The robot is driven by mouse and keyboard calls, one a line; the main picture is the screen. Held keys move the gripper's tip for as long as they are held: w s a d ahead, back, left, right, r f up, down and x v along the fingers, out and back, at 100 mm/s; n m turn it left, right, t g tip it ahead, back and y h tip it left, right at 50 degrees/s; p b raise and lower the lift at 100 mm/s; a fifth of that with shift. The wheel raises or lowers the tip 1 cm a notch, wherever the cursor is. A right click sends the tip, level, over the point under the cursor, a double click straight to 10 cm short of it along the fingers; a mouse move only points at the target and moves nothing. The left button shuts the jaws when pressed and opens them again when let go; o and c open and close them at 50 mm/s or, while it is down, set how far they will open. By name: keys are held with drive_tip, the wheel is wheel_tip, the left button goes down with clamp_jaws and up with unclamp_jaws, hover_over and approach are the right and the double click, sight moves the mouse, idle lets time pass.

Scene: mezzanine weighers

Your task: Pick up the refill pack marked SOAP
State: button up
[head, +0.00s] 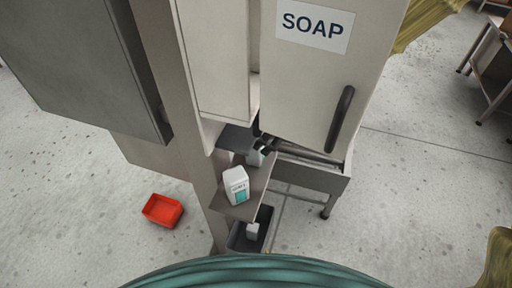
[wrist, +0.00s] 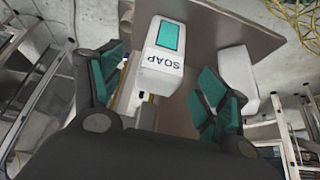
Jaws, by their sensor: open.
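In the wrist view a white refill pack marked SOAP (wrist: 165,58), with a teal panel, stands between the spread fingers of my gripper (wrist: 160,80). The fingers have teal pads, and I see gaps on both sides of the pack. A second white pack (wrist: 237,75) is just right of the right finger. Both are by a grey-brown shelf (wrist: 225,22). In the head view my gripper (head: 265,146) is dark and partly hidden by the cabinet door. A white pack with a teal label (head: 237,184) stands on the shelf (head: 244,210); its print is too small to read.
A cabinet door with a SOAP sign (head: 315,25) and a black handle (head: 340,118) overhangs the shelf. A dark bin (head: 263,217) with a white item is below. A red tray (head: 162,210) lies on the floor. A metal table (head: 312,176) stands to the right.

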sight(255, 158)
drive_tip(key=shift+p+x, duration=0.85)
drive_tip(key=shift+x, duration=1.6)
drive_tip(key=shift+s, duration=0.1)
drive_tip(key=c, duration=1.3)
